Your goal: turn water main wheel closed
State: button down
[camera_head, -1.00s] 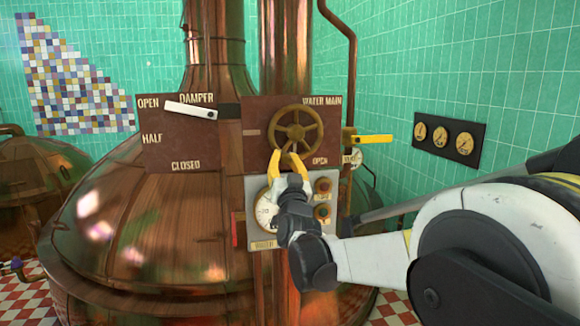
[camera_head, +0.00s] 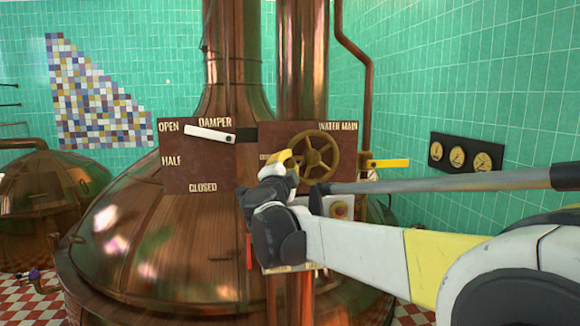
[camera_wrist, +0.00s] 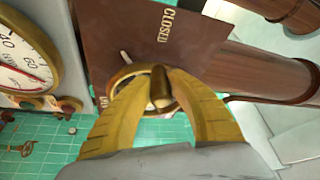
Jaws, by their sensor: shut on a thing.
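The water main wheel (camera_head: 318,137) is a spoked brass handwheel on a dark red-brown board marked WATER MAIN. My gripper (camera_head: 289,161) is at the left side of its rim, with its yellow fingers partly hidden by my wrist. In the wrist view my gripper (camera_wrist: 167,92) is shut on a brass part of the wheel (camera_wrist: 160,84), which sits between the two yellow fingers. The CLOSED label (camera_wrist: 166,25) shows above the fingers there. In the head view only the start of that label shows, just left of the fingers. The OPEN label is hidden behind my arm.
A damper board (camera_head: 195,165) with a white lever (camera_head: 209,134) is left of the wheel. A yellow lever (camera_head: 387,163) sticks out at the right. A dial gauge (camera_wrist: 24,58) is near the gripper. A large copper kettle (camera_head: 150,240) stands behind.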

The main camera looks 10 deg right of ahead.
aim_at(294, 146)
jog(key=r+m, duration=0.1)
jog(key=r+m+g+p, duration=0.1)
jog(key=m, duration=0.1)
jog(key=shift+d+r+m+p, duration=0.25)
jog(key=shift+r+m+p, duration=0.1)
jog(key=shift+r+m, duration=0.05)
jog(key=shift+d+r+m+g+y+p, duration=0.15)
jog(key=shift+d+r+m+g+p, duration=0.2)
jog(key=shift+m, duration=0.4)
jog(key=shift+d+r+m+g+y+p, duration=0.15)
jog(key=shift+r+m+g+p, duration=0.3)
jog(key=shift+m, duration=0.3)
jog(key=shift+r, duration=0.1)
jog(key=c, duration=1.2)
grip_release()
jog(key=shift+d, duration=0.1)
jog(key=shift+s, duration=0.1)
jog(key=v, duration=1.1)
jog(key=shift+s, duration=0.3)
